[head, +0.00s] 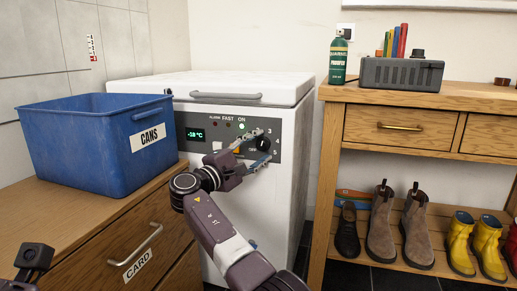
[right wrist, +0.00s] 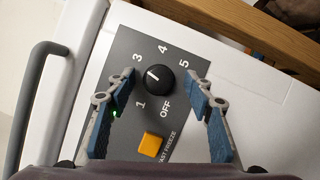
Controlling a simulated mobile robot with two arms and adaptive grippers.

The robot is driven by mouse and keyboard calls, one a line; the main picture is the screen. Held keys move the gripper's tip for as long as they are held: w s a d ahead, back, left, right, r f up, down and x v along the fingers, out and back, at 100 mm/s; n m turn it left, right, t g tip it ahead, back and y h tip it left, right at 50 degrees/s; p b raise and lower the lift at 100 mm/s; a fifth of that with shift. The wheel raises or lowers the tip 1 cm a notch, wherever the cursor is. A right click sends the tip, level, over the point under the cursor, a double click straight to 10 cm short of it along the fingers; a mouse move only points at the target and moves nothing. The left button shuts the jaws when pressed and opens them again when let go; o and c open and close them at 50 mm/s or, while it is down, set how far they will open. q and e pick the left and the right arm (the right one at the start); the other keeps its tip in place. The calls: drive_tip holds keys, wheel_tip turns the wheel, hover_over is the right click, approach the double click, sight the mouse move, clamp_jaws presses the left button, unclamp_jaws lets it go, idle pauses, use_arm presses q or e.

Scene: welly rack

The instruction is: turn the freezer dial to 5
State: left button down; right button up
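The freezer dial (right wrist: 160,79) is a round black knob with a white mark on a grey panel (right wrist: 125,45). Its mark points toward the 3; the 4, 5, 1 and OFF also show around it. The 2 is hidden, seemingly behind a finger. In the head view the dial (head: 262,143) is at the right end of the panel on the white freezer (head: 287,190). My right gripper (right wrist: 160,95) is open, with one blue-padded finger on each side of the dial and a gap to both. My left gripper's fingers are out of view.
An orange fast-freeze button (right wrist: 151,144) lies below the dial. The freezer lid handle (head: 226,96) is above the panel. A blue CANS bin (head: 85,150) stands on a wooden cabinet at left. A wooden rack (head: 400,100) with shoes and wellies is close on the right.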

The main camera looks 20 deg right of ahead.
drive_tip(key=shift+a, duration=0.15)
drive_tip(key=v, duration=0.7)
drive_tip(key=shift+a+f, duration=0.1)
drive_tip(key=shift+f, duration=0.05)
